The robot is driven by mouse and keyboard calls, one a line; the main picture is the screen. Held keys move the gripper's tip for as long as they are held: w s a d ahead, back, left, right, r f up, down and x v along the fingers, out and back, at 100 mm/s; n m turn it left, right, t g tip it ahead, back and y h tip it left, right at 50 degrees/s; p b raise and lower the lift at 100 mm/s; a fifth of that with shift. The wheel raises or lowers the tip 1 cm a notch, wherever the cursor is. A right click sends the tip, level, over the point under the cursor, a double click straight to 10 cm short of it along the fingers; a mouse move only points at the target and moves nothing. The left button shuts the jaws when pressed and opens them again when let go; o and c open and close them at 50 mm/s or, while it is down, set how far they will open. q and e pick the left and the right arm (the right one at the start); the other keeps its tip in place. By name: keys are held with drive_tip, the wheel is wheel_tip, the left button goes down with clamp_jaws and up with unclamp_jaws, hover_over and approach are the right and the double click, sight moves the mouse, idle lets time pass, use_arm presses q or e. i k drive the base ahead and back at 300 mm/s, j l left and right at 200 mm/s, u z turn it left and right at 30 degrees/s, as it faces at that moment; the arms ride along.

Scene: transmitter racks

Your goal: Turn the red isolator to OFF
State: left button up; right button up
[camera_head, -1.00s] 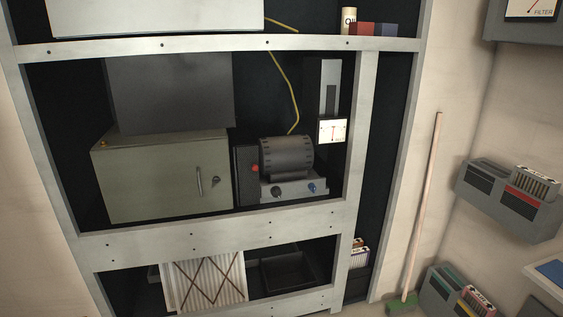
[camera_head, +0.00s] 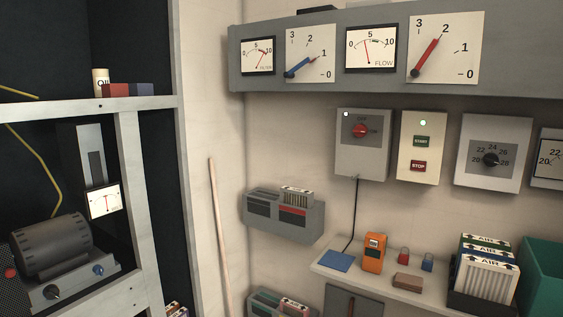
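The red isolator (camera_head: 360,131) is a red rotary knob on a grey wall box (camera_head: 361,160), right of centre in the head view. Small lettering surrounds the knob, but it is too small to read surely, and I cannot tell which position the knob points to. A small white lamp shows at the box's upper left corner. A black cable runs down from the box to the shelf. Neither of my grippers is in view.
Right of the isolator is a START/STOP box (camera_head: 422,148) with a lit green lamp, then a dial box (camera_head: 492,153). A gauge panel (camera_head: 350,85) hangs above. A shelf (camera_head: 385,285) below holds an orange meter (camera_head: 374,252), padlocks and AIR filters (camera_head: 487,272). The rack (camera_head: 130,170) stands left.

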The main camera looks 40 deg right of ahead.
sight(361, 130)
drive_tip(key=z, duration=1.9)
